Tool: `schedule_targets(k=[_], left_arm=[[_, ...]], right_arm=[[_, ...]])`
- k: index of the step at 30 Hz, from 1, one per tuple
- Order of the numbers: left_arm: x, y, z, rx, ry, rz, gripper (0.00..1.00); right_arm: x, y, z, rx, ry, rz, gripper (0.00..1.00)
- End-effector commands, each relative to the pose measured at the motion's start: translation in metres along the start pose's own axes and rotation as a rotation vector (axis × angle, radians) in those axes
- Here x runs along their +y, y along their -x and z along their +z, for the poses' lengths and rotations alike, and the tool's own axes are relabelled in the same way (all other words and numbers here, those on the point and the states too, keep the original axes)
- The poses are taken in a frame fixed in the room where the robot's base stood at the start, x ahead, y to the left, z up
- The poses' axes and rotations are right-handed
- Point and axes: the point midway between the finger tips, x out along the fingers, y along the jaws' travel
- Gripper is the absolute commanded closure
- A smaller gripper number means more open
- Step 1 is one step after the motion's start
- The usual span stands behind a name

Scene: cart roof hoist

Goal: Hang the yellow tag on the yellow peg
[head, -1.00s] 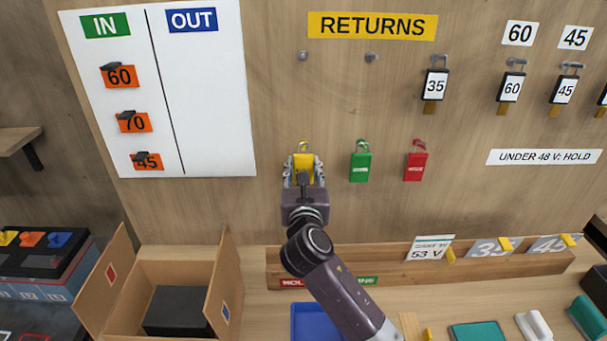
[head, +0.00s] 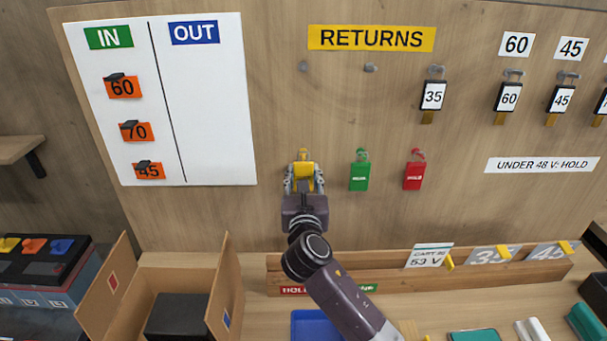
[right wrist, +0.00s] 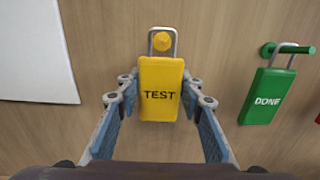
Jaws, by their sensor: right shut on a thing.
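The yellow tag (right wrist: 160,95), marked TEST, is held upright between the fingers of my right gripper (right wrist: 160,110) in the right wrist view. Its grey wire loop frames the yellow peg (right wrist: 163,41); the peg's round end shows inside the loop. I cannot tell how deep the peg sits in it. In the head view my right gripper (head: 304,180) is shut on the yellow tag (head: 304,170) close to the board, left of the green tag; the fingers and wrist hide part of it. My left gripper is not in view.
A green DONE tag (head: 359,177) and a red tag (head: 414,176) hang to the right on their own pegs. Numbered padlock-like tags hang higher right. A wooden rail (head: 395,267) with cards runs below. An open box (head: 180,285) stands at lower left.

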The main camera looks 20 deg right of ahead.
Motion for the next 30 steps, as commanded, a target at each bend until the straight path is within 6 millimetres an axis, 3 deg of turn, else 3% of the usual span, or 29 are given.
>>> schedule_targets(k=[1, 2, 7, 20, 26, 30], left_arm=[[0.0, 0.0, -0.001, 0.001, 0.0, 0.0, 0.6], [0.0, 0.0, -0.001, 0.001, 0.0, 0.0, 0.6], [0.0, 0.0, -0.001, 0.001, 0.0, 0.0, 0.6], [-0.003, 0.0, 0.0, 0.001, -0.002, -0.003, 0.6], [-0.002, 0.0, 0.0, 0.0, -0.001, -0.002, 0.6], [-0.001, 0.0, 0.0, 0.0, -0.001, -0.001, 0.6]], right_arm=[[-0.001, -0.001, 0.001, -0.002, 0.0, -0.001, 0.95], [-0.001, -0.001, 0.001, -0.002, 0.0, -0.001, 0.63], [-0.001, -0.001, 0.001, -0.002, 0.0, -0.001, 0.45], [0.0, 0.004, 0.0, 0.0, 0.0, 0.001, 0.45], [0.0, 0.032, -0.001, 0.0, 0.0, 0.002, 0.45], [0.0, 0.063, -0.001, 0.001, -0.001, 0.001, 0.45]])
